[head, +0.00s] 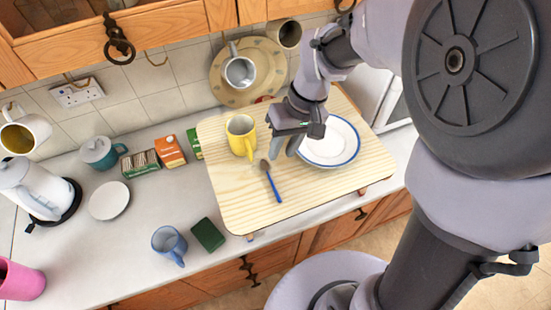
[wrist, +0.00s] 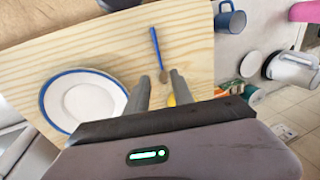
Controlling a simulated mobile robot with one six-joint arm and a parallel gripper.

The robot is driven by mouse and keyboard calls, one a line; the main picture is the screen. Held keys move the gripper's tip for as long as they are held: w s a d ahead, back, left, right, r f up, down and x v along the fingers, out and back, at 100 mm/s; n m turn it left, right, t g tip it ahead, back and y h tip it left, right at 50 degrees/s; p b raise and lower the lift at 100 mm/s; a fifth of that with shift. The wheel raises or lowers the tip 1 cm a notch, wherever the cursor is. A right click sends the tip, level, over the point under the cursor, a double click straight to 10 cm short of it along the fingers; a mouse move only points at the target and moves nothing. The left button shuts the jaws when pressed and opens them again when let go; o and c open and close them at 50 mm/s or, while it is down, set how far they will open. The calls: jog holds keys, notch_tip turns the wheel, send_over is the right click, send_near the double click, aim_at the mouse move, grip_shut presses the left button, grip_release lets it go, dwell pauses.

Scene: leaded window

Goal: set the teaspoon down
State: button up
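The teaspoon (head: 272,183) has a blue handle and a dark bowl and lies flat on the pale wooden board (head: 225,205). In the wrist view the teaspoon (wrist: 157,50) lies beyond the fingertips, its bowl end nearest them. My gripper (head: 283,154) is over the board, just right of the bowl in the head view. In the wrist view my gripper (wrist: 160,76) has its two fingers apart with nothing held between them. Whether the fingertips touch the board cannot be told.
A yellow mug (head: 240,137) stands left of my gripper, and a blue-rimmed plate (head: 336,150) lies close on its right. A blue mug (head: 169,244) and a green block (head: 208,235) are on the counter in front of the board. The board's front left is clear.

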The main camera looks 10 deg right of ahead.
jog(key=s+d+r+m+t, duration=0.4)
jog(key=s+r+m+t, duration=0.25)
jog(key=s+r, duration=0.55)
notch_tip(320, 180, down, 22)
jog(key=b, duration=2.1)
jog(key=shift+s+r+m+h+b, duration=0.2)
jog(key=shift+m+h+b, duration=0.1)
jog(key=shift+m+h, duration=0.15)
jog(key=shift+g, duration=0.25)
